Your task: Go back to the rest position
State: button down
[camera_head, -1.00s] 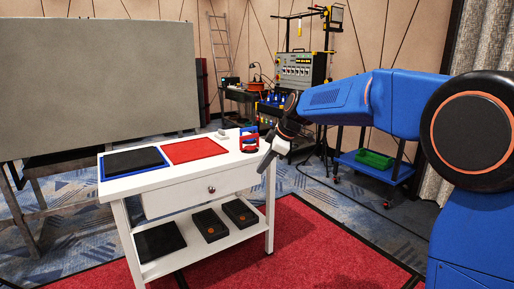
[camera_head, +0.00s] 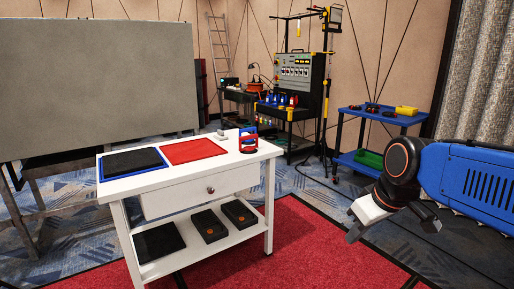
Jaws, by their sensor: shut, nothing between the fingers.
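My gripper (camera_head: 392,232) is at the right of the head view, low and in front of the blue trolley. It is held out in the air above the floor, apart from the white table and everything on it. Its fingers are partly hidden by their angle, and nothing shows between them. My blue arm comes in from the right edge.
The white table (camera_head: 237,171) at centre left bears a black panel, a red panel (camera_head: 194,151) and a red and blue item (camera_head: 248,141). A blue trolley (camera_head: 385,116) stands behind my arm. A grey board (camera_head: 95,80) is at left. Red carpet lies clear between table and gripper.

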jog(key=s+d+f+m, duration=0.2)
jog(key=s+f, duration=0.1)
jog(key=s, duration=0.3)
jog(key=s+d+f+m+h, duration=0.1)
jog(key=s+d+f+m, duration=0.2)
jog(key=s, duration=0.3)
jog(key=shift+d+f+h, duration=0.2)
jog(key=shift+f+h, duration=0.1)
jog(key=shift+f, duration=0.4)
